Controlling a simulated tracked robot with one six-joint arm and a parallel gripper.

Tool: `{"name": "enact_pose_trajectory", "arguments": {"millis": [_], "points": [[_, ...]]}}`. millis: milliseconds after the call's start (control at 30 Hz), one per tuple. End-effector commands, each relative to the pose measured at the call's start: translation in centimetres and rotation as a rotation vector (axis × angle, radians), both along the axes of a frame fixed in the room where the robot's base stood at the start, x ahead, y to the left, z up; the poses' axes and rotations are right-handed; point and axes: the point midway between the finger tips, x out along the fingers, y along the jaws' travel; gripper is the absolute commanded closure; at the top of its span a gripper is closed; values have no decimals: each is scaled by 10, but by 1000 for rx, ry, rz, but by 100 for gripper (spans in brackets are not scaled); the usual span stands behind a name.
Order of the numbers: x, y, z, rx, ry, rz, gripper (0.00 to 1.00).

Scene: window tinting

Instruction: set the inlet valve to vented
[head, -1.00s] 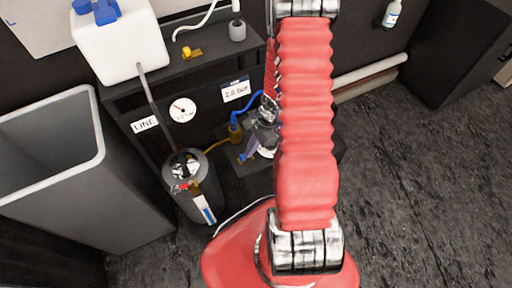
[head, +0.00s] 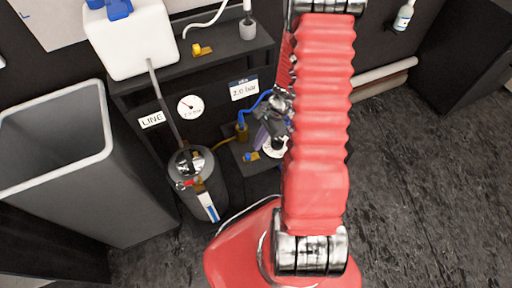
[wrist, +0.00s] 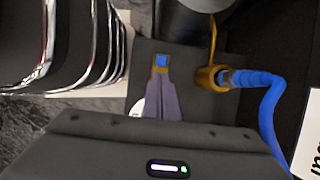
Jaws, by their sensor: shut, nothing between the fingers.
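My gripper (wrist: 161,82) is shut and empty, its purple fingers side by side. In the head view the gripper (head: 259,143) hangs over a low dark stand. A small brass valve with a blue handle (head: 250,157) sits on the stand. In the wrist view this valve (wrist: 160,62) lies just beyond the fingertips; I cannot tell whether they touch. A brass fitting (wrist: 212,77) with a blue hose (wrist: 262,80) stands beside it. No label shows which piece is the inlet valve, and the vented mark cannot be read.
A grey cylinder (head: 190,205) with a red part stands left of the stand. A gauge (head: 190,106) and a pressure card (head: 243,88) are on the dark bench (head: 225,58). A large grey bin (head: 107,190) is at left. Open floor (head: 420,170) lies at right.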

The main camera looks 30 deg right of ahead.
Motion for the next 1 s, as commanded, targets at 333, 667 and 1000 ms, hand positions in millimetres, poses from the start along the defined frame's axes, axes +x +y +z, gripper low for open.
{"name": "enact_pose_trajectory", "arguments": {"millis": [333,667,1000], "points": [[0,-17,42,-6,-4,6,100],[0,-19,48,-5,-2,9,100],[0,-19,48,-5,-2,10,100]]}}
